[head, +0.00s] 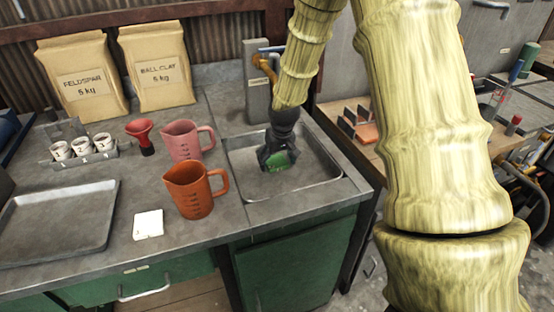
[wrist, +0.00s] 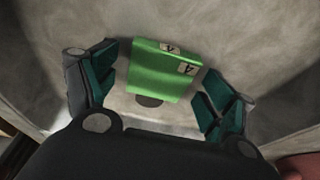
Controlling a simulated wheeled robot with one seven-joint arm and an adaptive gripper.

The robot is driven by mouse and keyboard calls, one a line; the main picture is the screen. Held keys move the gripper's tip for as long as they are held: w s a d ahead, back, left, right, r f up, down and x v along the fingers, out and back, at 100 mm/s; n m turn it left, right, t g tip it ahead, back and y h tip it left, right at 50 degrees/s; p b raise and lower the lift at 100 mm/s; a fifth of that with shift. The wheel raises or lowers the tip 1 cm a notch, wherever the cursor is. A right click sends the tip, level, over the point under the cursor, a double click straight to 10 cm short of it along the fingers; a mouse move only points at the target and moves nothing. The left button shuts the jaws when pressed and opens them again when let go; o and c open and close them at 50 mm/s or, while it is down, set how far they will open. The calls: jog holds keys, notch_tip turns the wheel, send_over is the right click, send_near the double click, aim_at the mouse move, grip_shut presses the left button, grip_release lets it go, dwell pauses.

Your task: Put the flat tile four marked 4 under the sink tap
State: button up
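The green flat tile marked 4 (wrist: 160,75) is in the sink basin (head: 317,183), with two pale "4" labels showing in the wrist view. It also shows in the head view (head: 279,161), partly covered by the fingers. My gripper (wrist: 162,88) reaches down into the basin with its fingers apart on either side of the tile. A gap shows between the left finger and the tile; the right finger is very close to it, and contact there is unclear. The yellow sink tap (head: 264,66) is behind my gripper, partly hidden by my arm.
An orange jug (head: 188,192) and a pink jug (head: 182,141) stand left of the sink, with a red funnel (head: 141,133) beyond. A white tile (head: 148,224) lies on the counter near a grey tray (head: 52,232). A dark drain (wrist: 150,101) shows beside the tile.

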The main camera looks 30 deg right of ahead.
jog(key=v, duration=1.2)
jog(key=shift+r, duration=0.2)
jog(key=shift+d, duration=0.1)
dwell(0.3)
